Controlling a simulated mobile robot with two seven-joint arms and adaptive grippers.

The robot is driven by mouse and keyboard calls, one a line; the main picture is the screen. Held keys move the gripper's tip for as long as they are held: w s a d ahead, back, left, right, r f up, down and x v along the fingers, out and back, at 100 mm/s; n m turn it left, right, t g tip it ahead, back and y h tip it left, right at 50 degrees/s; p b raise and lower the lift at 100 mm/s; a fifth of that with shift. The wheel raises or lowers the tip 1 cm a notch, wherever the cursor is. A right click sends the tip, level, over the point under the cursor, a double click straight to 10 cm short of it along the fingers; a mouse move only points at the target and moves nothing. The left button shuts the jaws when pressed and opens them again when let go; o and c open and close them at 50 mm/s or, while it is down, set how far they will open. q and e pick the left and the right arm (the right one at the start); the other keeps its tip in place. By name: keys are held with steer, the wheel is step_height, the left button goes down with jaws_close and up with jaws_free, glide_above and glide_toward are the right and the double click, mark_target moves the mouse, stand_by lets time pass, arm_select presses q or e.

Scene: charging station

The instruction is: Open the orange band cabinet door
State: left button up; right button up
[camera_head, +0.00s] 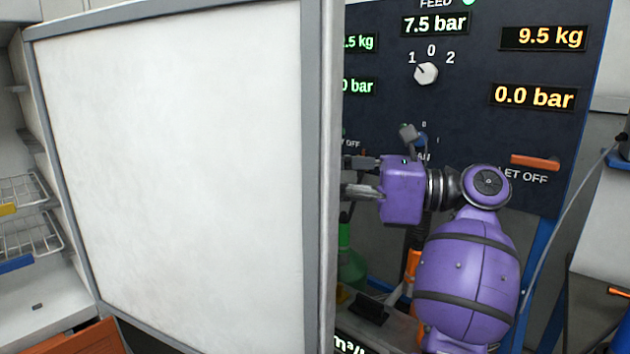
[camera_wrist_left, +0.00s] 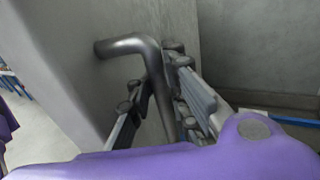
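A large white cabinet door (camera_head: 180,180) with a grey frame stands open across the left and middle of the head view, its free edge near the centre. A purple gripper (camera_head: 359,177) points left behind that edge; it seems to be my left one, though its arm rises from the lower right. Its fingertips are partly hidden by the door. In the left wrist view, a bent metal handle (camera_wrist_left: 150,62) stands out from the door (camera_wrist_left: 75,65). The fingers of my left gripper (camera_wrist_left: 158,105) lie on both sides of its bar. Firm contact cannot be made out. No second gripper shows.
A dark control panel (camera_head: 470,60) with displays and a knob (camera_head: 426,74) stands behind the arm. An orange handle (camera_head: 535,162) is on its right. Shelves with wire baskets (camera_head: 25,235) are at the far left. A green bottle (camera_head: 349,262) stands beyond the door's edge.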

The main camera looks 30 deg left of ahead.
arm_select(q)
steer(key=o, duration=0.4)
steer(key=shift+w+d, duration=0.15)
steer(key=shift+d, duration=0.25)
steer(key=v, duration=1.1)
steer(key=shift+d, duration=0.25)
